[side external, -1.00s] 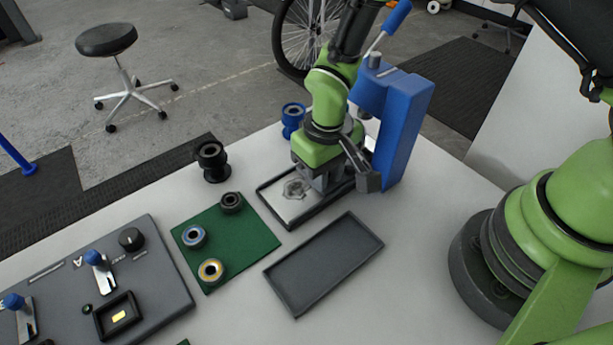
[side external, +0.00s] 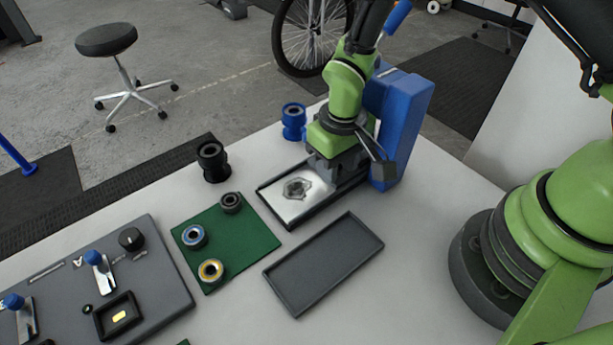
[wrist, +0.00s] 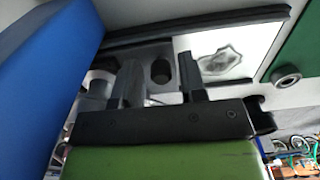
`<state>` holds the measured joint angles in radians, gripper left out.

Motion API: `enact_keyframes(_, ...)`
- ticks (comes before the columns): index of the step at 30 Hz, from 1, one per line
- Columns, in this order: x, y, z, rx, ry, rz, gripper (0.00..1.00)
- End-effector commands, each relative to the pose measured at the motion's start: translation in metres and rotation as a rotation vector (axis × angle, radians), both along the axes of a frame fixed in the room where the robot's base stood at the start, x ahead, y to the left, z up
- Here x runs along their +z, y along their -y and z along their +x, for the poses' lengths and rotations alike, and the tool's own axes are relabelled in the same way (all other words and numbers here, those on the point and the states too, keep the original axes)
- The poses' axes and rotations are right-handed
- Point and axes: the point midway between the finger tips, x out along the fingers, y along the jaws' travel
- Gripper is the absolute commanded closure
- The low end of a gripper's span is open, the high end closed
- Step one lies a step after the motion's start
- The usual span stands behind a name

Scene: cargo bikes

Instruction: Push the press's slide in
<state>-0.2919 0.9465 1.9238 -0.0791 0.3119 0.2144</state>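The blue press (side external: 403,120) stands at the back right of the table, and its blue side fills the left of the wrist view (wrist: 40,60). A low dark frame at its foot holds a bright plate (side external: 318,184) with a grey irregular patch, also in the wrist view (wrist: 245,42). Beside the plate is a grey part with a dark round hole (wrist: 161,71); I cannot tell which part is the slide. My gripper (side external: 343,182) is low over the frame's press end. Its fingers (wrist: 160,85) are apart, with the hole showing between them. Any contact is hidden.
An empty dark tray (side external: 325,262) lies in front of the frame. A green mat (side external: 240,238) with several rings is left of it. A black spool (side external: 213,163) and a blue spool (side external: 293,123) stand behind. A grey control panel (side external: 160,290) is front left.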

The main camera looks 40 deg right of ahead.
Motion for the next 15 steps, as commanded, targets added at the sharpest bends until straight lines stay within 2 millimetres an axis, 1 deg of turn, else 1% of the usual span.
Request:
enact_keyframes(5,0.004,0.0,0.0,0.0,0.0,0.0,0.62)
enact_keyframes(15,0.038,-0.001,0.0,0.0,0.002,0.001,0.62)
